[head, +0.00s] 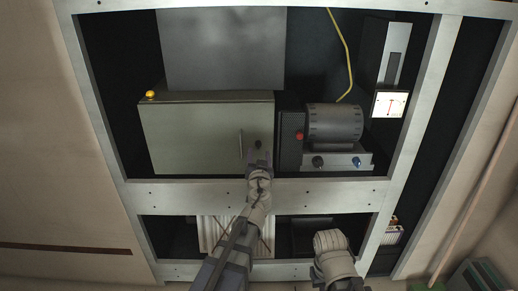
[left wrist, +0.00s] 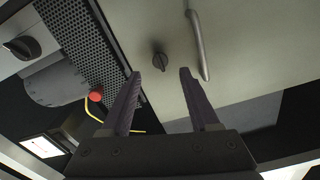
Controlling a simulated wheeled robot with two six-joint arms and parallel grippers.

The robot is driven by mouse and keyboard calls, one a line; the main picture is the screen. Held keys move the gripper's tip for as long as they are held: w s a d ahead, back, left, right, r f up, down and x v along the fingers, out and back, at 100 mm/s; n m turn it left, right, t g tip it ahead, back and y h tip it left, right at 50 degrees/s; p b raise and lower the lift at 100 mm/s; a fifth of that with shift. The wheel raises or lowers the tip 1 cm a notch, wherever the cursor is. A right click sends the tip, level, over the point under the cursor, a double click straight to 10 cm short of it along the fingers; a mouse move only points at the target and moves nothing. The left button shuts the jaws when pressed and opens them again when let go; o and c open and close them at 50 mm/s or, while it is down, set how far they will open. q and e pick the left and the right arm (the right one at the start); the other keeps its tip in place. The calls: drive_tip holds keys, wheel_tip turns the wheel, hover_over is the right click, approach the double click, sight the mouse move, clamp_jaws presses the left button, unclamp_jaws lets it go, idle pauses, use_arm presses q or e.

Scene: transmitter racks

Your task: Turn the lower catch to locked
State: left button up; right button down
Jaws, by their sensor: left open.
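A pale grey-green cabinet door (head: 190,135) carries a small dark turn catch (head: 258,144) beside an upright bar handle (head: 240,146). In the left wrist view, the catch (left wrist: 159,61) has a round base with a narrow grip, and the handle (left wrist: 198,45) is to its right. Only one catch shows, and I cannot read a locked mark. My left gripper (head: 258,160) is at the lower right of the door. In its wrist view, the open fingers (left wrist: 160,75) are either side of the catch in the picture, with nothing between them. My right gripper is not in view.
A motor-like unit (head: 335,122) with knobs and a red button (head: 300,136) stands right of the door. A yellow cable (head: 345,55) hangs above it. The pale rack crossbar (head: 310,192) runs below the door, behind my left arm. A lit meter (head: 389,104) is farther right.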

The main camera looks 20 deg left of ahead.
sight(259, 146)
use_arm(q)
drive_tip(key=x, duration=0.5)
clamp_jaws()
idle(0.4)
